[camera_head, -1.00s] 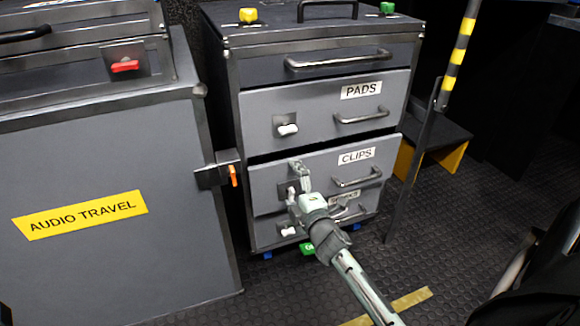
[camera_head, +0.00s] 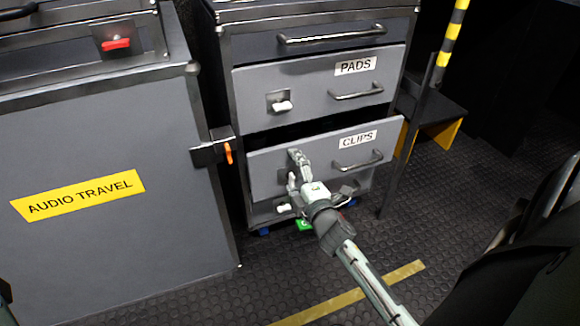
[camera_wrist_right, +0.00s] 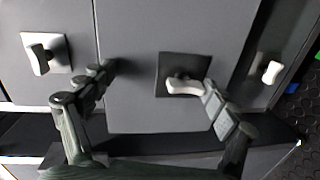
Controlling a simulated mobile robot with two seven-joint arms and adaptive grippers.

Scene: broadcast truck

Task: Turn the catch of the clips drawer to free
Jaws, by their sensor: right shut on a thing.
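The clips drawer (camera_head: 375,146) is the grey front labelled CLIPS, with a dark gap above it. Its white catch (camera_wrist_right: 185,87) stands upright in the head view, while the pads drawer's catch (camera_head: 283,106) lies level. My right gripper (camera_head: 296,169) is at the catch, on the drawer's left part. In the right wrist view, one finger of the gripper (camera_wrist_right: 158,83) touches the catch's end and the other is near the drawer's upper edge. My left gripper is not in view.
The pads drawer (camera_head: 320,85) is above. A grey case (camera_head: 120,245) labelled AUDIO TRAVEL, with an orange latch (camera_head: 228,153), stands close on the left. A striped post (camera_head: 450,45) stands right of the drawers. The floor (camera_head: 450,205) to the right is clear.

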